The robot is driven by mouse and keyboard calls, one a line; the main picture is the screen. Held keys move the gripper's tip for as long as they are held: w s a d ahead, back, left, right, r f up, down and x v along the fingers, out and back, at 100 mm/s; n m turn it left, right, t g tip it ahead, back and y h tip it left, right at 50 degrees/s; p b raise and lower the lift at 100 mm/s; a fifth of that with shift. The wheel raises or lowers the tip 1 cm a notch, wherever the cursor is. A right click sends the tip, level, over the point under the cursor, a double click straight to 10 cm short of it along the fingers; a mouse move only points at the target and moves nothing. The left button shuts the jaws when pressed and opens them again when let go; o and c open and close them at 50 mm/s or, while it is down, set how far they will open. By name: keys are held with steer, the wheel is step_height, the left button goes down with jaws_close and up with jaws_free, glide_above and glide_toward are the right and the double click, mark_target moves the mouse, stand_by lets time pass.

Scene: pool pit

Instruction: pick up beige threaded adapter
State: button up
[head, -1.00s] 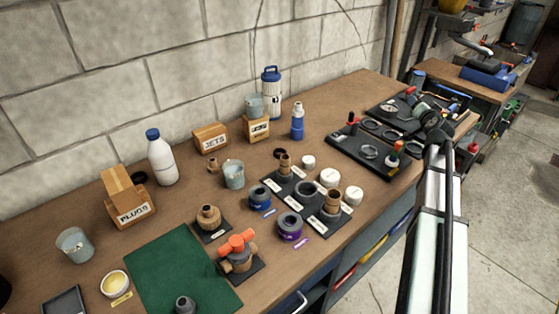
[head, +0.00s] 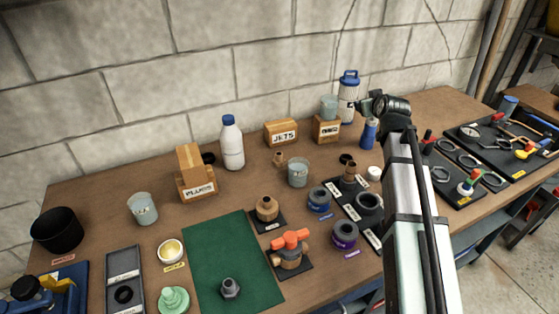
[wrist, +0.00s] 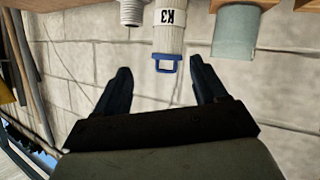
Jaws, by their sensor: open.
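Several tan-brown fittings stand on the bench in the head view; I cannot tell for sure which is the beige threaded adapter. One fitting (head: 267,208) sits on a small black pad right of the green mat. Another (head: 349,173) stands on the black labelled tray, and a small one (head: 278,159) is behind the grey cup. My gripper (head: 363,105) is raised above the back of the bench, near the blue-lidded white flask (head: 347,98). In the wrist view my gripper (wrist: 163,76) is open and empty, with the flask (wrist: 168,28) beyond its fingers.
An orange-handled valve (head: 290,250), purple-rimmed ring (head: 344,234) and blue-rimmed ring (head: 319,199) stand near the tan fittings. A white bottle (head: 231,145) and wooden boxes stand along the wall. The green mat (head: 220,250) is mostly bare.

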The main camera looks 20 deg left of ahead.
steer(key=s+a+f+n+g+h, duration=0.1)
steer(key=s+a+f+n+g, duration=0.2)
steer(key=a+n, duration=0.4)
steer(key=s+a+f+n+g, duration=0.1)
steer(key=s+a+n+g, duration=0.4)
steer(key=a, duration=0.4)
steer(key=n+g+h, duration=0.3)
steer(key=n+g, duration=0.1)
steer(key=n, duration=0.1)
glide_above(279, 154)
steer(key=f, duration=0.7)
steer(key=shift+w+f, duration=0.4)
steer(key=f, duration=0.4)
steer(key=shift+s, duration=0.35)
steer(key=shift+f, duration=0.6)
steer(key=c, duration=1.1)
steer(key=shift+r, duration=0.15)
steer(key=shift+c, duration=0.2)
